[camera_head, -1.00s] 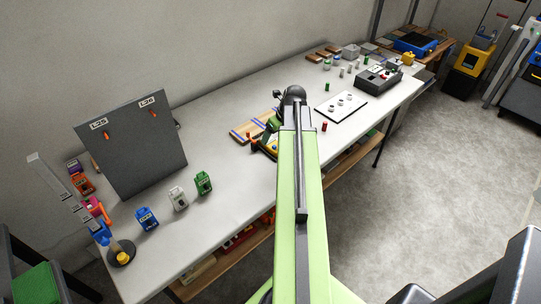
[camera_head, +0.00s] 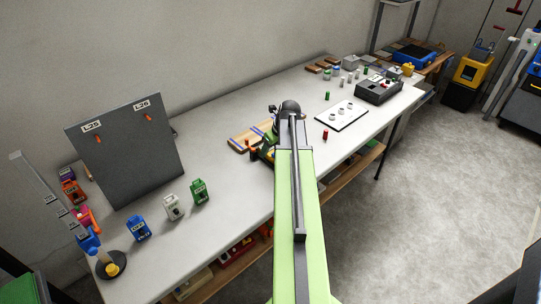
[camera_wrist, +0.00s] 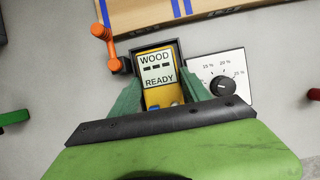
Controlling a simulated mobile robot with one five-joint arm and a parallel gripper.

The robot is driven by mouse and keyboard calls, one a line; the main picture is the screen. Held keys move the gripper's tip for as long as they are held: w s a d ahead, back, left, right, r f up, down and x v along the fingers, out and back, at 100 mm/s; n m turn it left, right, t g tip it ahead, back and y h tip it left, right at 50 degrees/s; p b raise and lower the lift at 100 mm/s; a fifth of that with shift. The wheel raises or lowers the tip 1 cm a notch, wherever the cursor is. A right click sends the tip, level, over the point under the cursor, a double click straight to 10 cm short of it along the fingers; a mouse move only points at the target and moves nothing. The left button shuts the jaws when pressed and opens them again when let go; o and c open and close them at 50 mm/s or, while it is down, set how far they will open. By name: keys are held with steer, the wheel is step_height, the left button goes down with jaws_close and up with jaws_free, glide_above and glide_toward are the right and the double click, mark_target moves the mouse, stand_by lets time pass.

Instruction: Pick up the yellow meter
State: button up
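The yellow meter (camera_wrist: 163,96) is upright in the middle of the wrist view, its screen reading "WOOD --- READY". It sits in a dark holder (camera_wrist: 180,46) on the bench. The green fingers of my gripper (camera_wrist: 164,88) stand apart, one on each side of the meter's lower body. They are very close to its sides, and firm contact is not visible. In the head view my arm partly hides the meter and gripper.
A dial plate (camera_wrist: 235,68) is right of the meter, an orange handle (camera_wrist: 103,33) left. A wooden board (camera_wrist: 205,8) lies beyond. On the bench (camera_head: 235,200), a dark panel (camera_head: 125,150), blue (camera_head: 138,229), white (camera_head: 173,208) and green (camera_head: 199,191) blocks stand left; a white plate (camera_head: 341,115) is right.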

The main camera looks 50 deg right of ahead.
mark_target(271, 151)
jaws_close()
steer(key=shift+r, duration=0.1)
step_height(271, 151, up, 4)
steer(key=p, duration=0.4)
steer(key=shift+r+p, duration=0.25)
steer(key=shift+p, duration=0.1)
steer(key=s+d+r+p, duration=0.1)
steer(key=s+r+p, duration=0.5)
steer(key=s, duration=0.5)
steer(key=shift+s+d+r, duration=0.15)
steer(key=shift+s+d, duration=0.15)
steer(key=shift+d, duration=0.05)
